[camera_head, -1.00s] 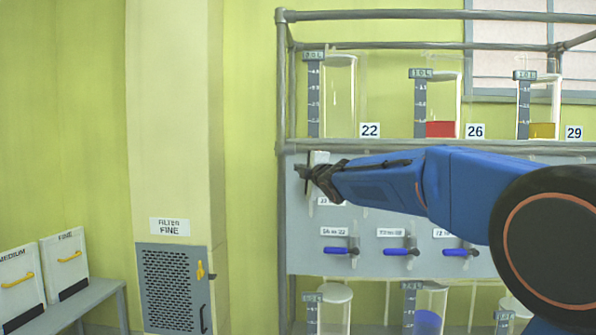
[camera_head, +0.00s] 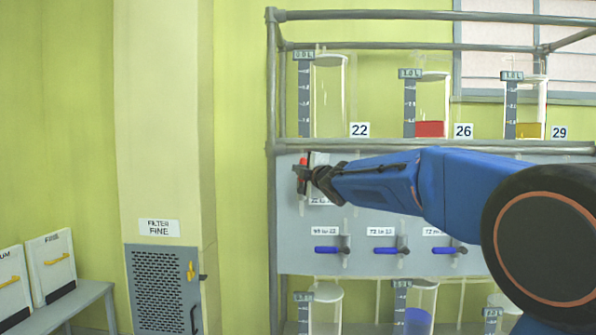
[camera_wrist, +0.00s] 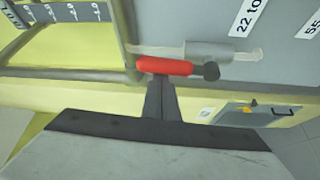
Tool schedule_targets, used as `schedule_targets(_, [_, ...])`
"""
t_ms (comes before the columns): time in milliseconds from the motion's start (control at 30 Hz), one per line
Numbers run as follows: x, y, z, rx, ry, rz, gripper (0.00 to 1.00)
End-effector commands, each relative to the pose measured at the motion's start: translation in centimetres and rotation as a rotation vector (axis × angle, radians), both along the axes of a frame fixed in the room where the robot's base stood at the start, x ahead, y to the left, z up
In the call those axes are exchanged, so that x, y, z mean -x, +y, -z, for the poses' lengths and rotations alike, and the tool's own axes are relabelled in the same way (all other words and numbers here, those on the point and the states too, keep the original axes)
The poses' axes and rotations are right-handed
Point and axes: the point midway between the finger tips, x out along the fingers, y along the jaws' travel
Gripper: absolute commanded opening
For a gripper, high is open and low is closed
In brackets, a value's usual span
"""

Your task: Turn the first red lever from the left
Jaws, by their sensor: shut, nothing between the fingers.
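The first red lever (camera_head: 303,162) is on the upper row of the grey panel, at its left end. In the head view only a small red piece shows; my gripper hides the rest. In the wrist view the whole red handle (camera_wrist: 165,66) shows, with a dark round end at its right, beside a grey pipe stub. My gripper (camera_head: 303,180) is shut and empty at the lever. In the wrist view its closed fingertips (camera_wrist: 158,84) meet the handle's edge near its middle; whether they touch I cannot tell. Other upper-row levers are hidden behind my arm.
Blue levers (camera_head: 328,250) line the lower row, handles pointing left. Glass reactors stand on the shelf above; one holds red liquid (camera_head: 431,129). The rack's grey post (camera_head: 271,180) is just left of my gripper. A filter cabinet (camera_head: 163,285) stands further left.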

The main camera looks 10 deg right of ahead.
Motion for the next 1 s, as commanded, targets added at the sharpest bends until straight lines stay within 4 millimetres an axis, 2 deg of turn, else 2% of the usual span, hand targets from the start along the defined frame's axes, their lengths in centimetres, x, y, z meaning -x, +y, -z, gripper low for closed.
schedule_targets(467, [0.3,-1.0,0.1,-0.113,-0.035,0.002,0.0])
schedule_targets(1000, [1.3,-4.2,1.2,-0.562,-0.18,0.002,0.0])
